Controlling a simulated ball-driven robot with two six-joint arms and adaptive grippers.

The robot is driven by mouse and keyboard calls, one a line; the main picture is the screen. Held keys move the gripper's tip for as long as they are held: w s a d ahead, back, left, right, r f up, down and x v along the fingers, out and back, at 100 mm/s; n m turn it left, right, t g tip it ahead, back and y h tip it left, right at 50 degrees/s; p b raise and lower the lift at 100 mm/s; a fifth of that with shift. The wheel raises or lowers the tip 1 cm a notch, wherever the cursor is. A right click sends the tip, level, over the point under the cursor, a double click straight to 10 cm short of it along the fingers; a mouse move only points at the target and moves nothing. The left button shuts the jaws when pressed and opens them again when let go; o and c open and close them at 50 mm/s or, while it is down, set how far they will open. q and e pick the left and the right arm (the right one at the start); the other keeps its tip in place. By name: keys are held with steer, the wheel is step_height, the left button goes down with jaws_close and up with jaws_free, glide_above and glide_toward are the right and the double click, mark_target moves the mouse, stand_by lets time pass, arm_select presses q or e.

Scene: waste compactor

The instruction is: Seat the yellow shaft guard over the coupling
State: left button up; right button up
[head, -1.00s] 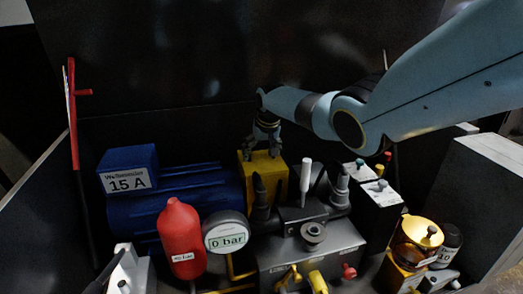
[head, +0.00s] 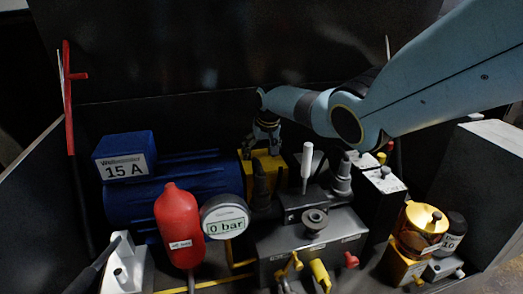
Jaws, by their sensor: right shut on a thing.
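The yellow shaft guard (head: 264,160) is a box-shaped cover between the blue motor (head: 180,190) and the dark pump block (head: 310,238). My right gripper (head: 265,143) comes down from above and is shut on the top of the guard. The guard looks upright. Its lower part is hidden behind a black fitting and the gauge, so I cannot tell whether it rests fully down. The coupling is hidden from view. My left gripper is not in view.
In front stand a red accumulator (head: 179,225), a gauge reading 0 bar (head: 225,218) and a white-handled lever (head: 306,165). A black box with buttons (head: 380,200) and an amber bowl (head: 420,232) are at right. A red lever (head: 68,110) stands at left. Dark walls enclose the bay.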

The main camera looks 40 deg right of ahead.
steer(key=o, duration=1.4)
steer(key=shift+w+r, duration=0.1)
steer(key=shift+r, duration=0.15)
steer(key=shift+o, duration=0.7)
steer(key=shift+s+f, duration=0.2)
steer(key=shift+f, duration=0.1)
steer(key=shift+s+r, duration=0.1)
steer(key=shift+r, duration=0.35)
steer(key=v, duration=1.1)
steer(key=shift+s+a+r, duration=0.1)
steer(key=shift+r, duration=0.05)
